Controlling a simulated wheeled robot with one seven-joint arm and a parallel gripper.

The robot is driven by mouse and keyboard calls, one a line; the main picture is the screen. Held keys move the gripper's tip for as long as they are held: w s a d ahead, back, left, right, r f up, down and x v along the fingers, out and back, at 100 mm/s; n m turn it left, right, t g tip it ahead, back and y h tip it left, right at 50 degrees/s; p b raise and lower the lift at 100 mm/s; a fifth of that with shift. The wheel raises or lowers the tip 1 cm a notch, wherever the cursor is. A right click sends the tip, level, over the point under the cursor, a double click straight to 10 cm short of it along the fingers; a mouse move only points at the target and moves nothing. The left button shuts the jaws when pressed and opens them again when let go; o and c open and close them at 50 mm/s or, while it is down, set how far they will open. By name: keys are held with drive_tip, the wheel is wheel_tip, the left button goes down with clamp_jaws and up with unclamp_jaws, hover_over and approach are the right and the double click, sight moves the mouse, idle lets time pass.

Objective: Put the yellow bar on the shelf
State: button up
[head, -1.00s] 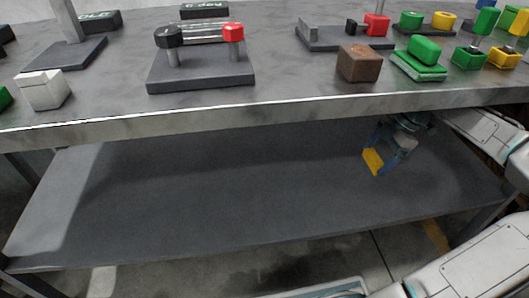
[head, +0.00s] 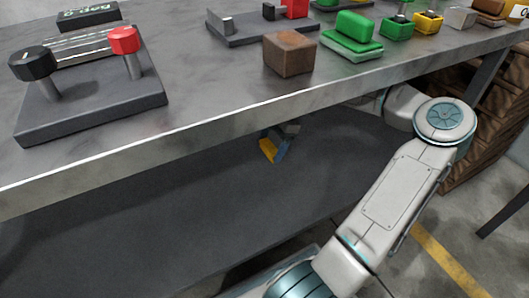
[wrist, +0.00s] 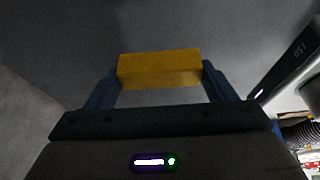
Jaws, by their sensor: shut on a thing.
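The yellow bar (wrist: 160,70) is between the two blue fingers of my gripper (wrist: 158,84) in the wrist view, and the fingers are shut on it. In the head view the yellow bar (head: 268,150) shows under the tabletop, with my gripper (head: 274,148) partly hidden by the table's front edge. The dark grey shelf (head: 180,205) lies below the tabletop. The bar appears above the shelf surface; I cannot tell whether it touches it.
The grey tabletop (head: 205,95) overhangs the shelf. On it stand a brown block (head: 289,54), a green block on a base (head: 352,35) and a stand with black and red knobs (head: 95,100). Wooden crates (head: 490,150) are at the right. The shelf's left part is clear.

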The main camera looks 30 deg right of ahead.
sight(269, 154)
drive_tip(key=shift+w+a+f, duration=0.3)
drive_tip(key=shift+a, duration=0.1)
wheel_tip(269, 154, down, 4)
drive_tip(key=shift+r, duration=0.1)
drive_tip(key=shift+f, duration=0.25)
drive_tip(key=shift+f, duration=0.35)
drive_tip(key=o, duration=1.5)
